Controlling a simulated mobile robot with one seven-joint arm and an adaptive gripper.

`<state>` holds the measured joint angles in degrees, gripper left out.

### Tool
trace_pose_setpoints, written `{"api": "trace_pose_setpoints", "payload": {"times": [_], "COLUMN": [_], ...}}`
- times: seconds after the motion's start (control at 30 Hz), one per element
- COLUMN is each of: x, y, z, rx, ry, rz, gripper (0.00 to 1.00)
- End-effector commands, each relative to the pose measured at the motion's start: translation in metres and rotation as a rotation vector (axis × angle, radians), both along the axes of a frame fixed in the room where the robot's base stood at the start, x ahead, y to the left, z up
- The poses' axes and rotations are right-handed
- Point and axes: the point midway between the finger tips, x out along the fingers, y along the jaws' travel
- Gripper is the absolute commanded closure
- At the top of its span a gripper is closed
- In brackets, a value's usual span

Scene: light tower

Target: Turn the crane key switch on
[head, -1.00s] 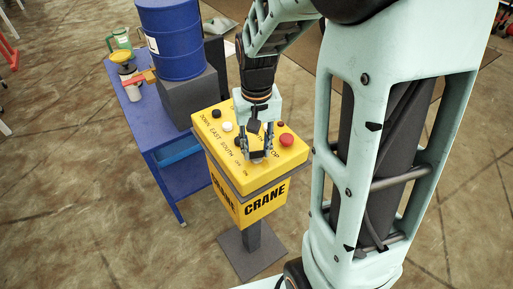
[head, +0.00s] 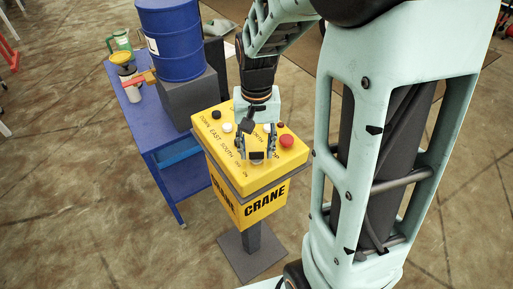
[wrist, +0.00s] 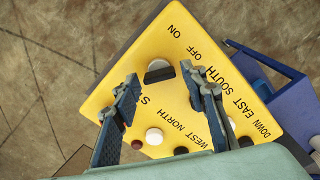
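The crane key switch (wrist: 158,75) is a small knob, part dark and part pale, on the yellow crane box (wrist: 110,85). The words ON and OFF are printed near it in the wrist view. In the head view it is a dark spot (head: 256,156) between my fingers. My gripper (head: 256,149) points down at the box top. In the wrist view my gripper (wrist: 160,74) is open, with one finger on each side of the switch and a visible gap to it. I cannot tell how far its tips are above the panel.
A red button (head: 286,141), a white button (head: 227,127) and a black button (head: 216,114) stand up from the box top. A blue table (head: 135,115) with a blue drum (head: 178,40) stands close at the left. The floor in front is clear.

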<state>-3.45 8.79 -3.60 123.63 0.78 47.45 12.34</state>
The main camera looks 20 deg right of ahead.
Motion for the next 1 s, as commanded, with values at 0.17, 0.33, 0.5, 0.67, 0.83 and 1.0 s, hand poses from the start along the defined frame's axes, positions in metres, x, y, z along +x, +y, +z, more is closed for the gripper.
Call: {"api": "trace_pose_setpoints", "payload": {"times": [0.17,0.33,0.5,0.67,0.83,1.0], "x": [-0.001,0.000,0.001,0.001,0.000,0.000], "y": [0.000,0.000,0.000,0.000,0.000,0.000], "z": [-0.001,0.001,0.021,0.056,0.090,0.112], "rx": [-0.001,-0.001,0.000,0.000,-0.001,0.000], "ry": [0.001,0.001,-0.004,-0.005,-0.003,-0.001], "rz": [0.001,0.002,0.002,0.001,0.001,0.001], "gripper": [0.54,0.54,0.54,0.54,0.54,0.54]}}
